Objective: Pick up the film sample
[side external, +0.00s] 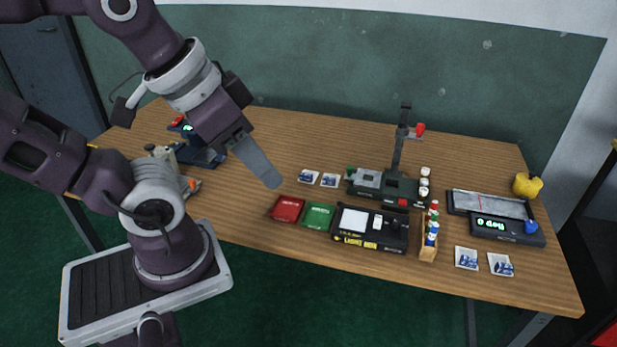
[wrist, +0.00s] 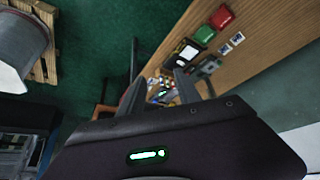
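Several small white-and-blue film packets lie flat on the table. Two, a left one (side external: 308,176) and a right one (side external: 330,180), are behind the trays, and two more, a left one (side external: 467,258) and a right one (side external: 501,264), are near the front right edge. I cannot tell which is the film sample.
A red tray (side external: 287,209), a green tray (side external: 318,215) and a light box (side external: 369,228) line the front. Behind stands a dark post device (side external: 397,186). Right are a bottle rack (side external: 429,247), a display unit (side external: 495,228) and a yellow object (side external: 527,185). The table's back middle is clear.

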